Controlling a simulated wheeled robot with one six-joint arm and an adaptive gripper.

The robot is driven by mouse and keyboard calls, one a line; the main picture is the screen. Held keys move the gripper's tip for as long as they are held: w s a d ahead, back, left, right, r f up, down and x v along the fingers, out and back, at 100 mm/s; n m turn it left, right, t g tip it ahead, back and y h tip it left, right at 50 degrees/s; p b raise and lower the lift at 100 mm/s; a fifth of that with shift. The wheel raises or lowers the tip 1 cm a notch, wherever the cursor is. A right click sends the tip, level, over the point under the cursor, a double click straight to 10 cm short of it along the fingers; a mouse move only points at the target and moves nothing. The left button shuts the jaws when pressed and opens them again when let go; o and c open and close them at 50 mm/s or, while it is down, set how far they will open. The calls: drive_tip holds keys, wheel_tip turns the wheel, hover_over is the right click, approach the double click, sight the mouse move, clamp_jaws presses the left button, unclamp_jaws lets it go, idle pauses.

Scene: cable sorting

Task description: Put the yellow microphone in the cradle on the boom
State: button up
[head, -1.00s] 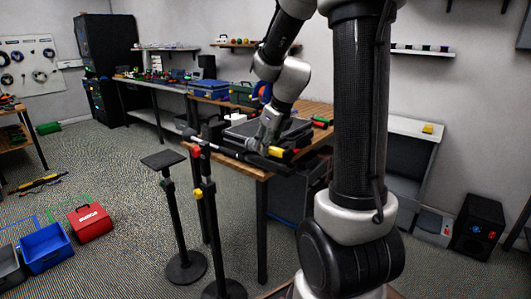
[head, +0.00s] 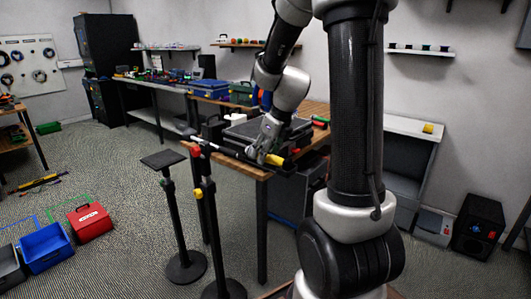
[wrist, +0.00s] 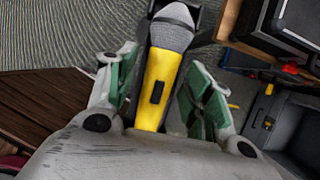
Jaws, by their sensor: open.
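The yellow microphone (wrist: 158,88) has a grey mesh head and a dark switch. In the wrist view it lies lengthwise between the spread green-padded fingers of my gripper (wrist: 160,75), with a gap on each side. A dark cradle (wrist: 207,24) shows behind and beside its head; the microphone appears to lie in it, but the contact underneath is hidden. In the head view the yellow body (head: 274,160) shows at the right end of the dark boom (head: 228,153), just under my gripper (head: 262,156). My gripper is open around the microphone.
The boom's stand (head: 207,240) rises from the floor, and a second stand with a flat black top (head: 163,159) is to its left. A wooden workbench (head: 250,172) with a black case (head: 262,130) is close behind the boom.

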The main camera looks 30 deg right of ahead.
drive_tip(key=v, duration=1.2)
drive_tip(key=s+a+n, duration=0.3)
drive_tip(key=s+n, duration=0.6)
drive_tip(key=n, duration=0.7)
drive_tip(key=s+a+n+h, duration=0.1)
drive_tip(key=s+a+n, duration=0.2)
drive_tip(key=s+n, duration=0.7)
drive_tip(key=n, duration=0.6)
drive_tip(key=shift+s+a+f+h, duration=0.15)
drive_tip(key=shift+a+f+h, duration=0.15)
drive_tip(key=shift+a, duration=0.1)
